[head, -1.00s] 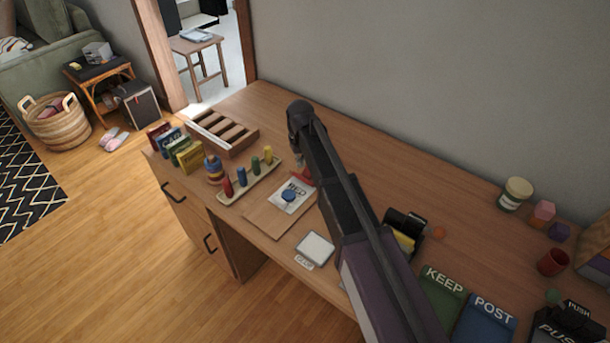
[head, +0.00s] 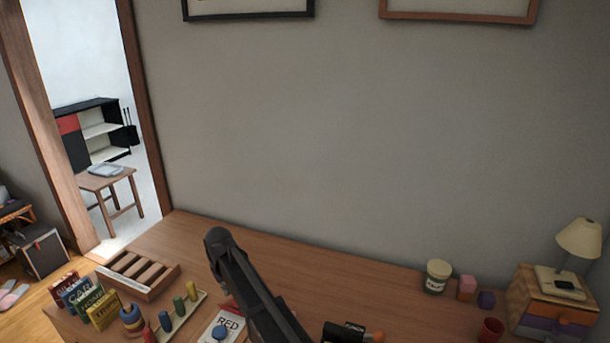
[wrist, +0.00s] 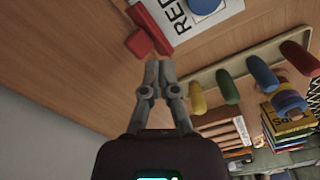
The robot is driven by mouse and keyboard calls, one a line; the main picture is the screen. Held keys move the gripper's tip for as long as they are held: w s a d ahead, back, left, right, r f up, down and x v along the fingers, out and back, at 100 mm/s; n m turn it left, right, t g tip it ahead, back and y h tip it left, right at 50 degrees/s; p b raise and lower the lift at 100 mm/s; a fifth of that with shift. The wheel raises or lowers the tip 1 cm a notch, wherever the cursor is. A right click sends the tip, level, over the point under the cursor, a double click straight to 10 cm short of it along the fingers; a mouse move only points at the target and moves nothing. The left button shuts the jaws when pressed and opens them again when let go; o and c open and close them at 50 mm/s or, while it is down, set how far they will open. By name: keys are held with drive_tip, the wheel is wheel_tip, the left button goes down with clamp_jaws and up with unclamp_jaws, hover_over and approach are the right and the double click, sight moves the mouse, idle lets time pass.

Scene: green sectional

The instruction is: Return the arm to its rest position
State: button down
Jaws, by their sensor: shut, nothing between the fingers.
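My arm (head: 255,295) reaches over the wooden desk (head: 330,280) in the head view, and its links hide the gripper there. In the wrist view my gripper (wrist: 158,66) is shut and empty, with its fingertips together. The fingertips appear just below a red object (wrist: 149,32) on the desk; the gap between them is hard to judge. Beside the red object lies a white card marked RED (wrist: 176,18) with a blue disc (wrist: 204,5) on it.
A tray with several coloured pegs (head: 178,306), a ringed stacker (head: 132,320), small books (head: 92,303) and a slotted wooden box (head: 140,290) stand left of my arm. A jar (head: 437,277) and a lamp (head: 578,240) stand right. The wall (head: 340,130) rises behind the desk.

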drive_tip(key=s+d+r+m+p, duration=0.15)
drive_tip(key=d+r+p, duration=0.35)
drive_tip(key=d, duration=0.8)
drive_tip(key=w+d+r+m+p, duration=0.1)
drive_tip(key=d+r+m+p, duration=0.3)
drive_tip(key=d, duration=0.8)
drive_tip(key=s+d+r+m+p, duration=0.1)
drive_tip(key=s+d+r+p, duration=0.3)
drive_tip(key=d, duration=0.6)
drive_tip(key=s+d+r+m+p, duration=0.2)
drive_tip(key=s+d+r+p, duration=0.3)
drive_tip(key=d, duration=0.6)
drive_tip(key=shift+s+d+r, duration=0.15)
drive_tip(key=shift+s+r, duration=0.2)
drive_tip(key=shift+s, duration=0.25)
wheel_tip(320, 180, down, 5)
drive_tip(key=b, duration=0.4)
drive_tip(key=shift+b, duration=0.3)
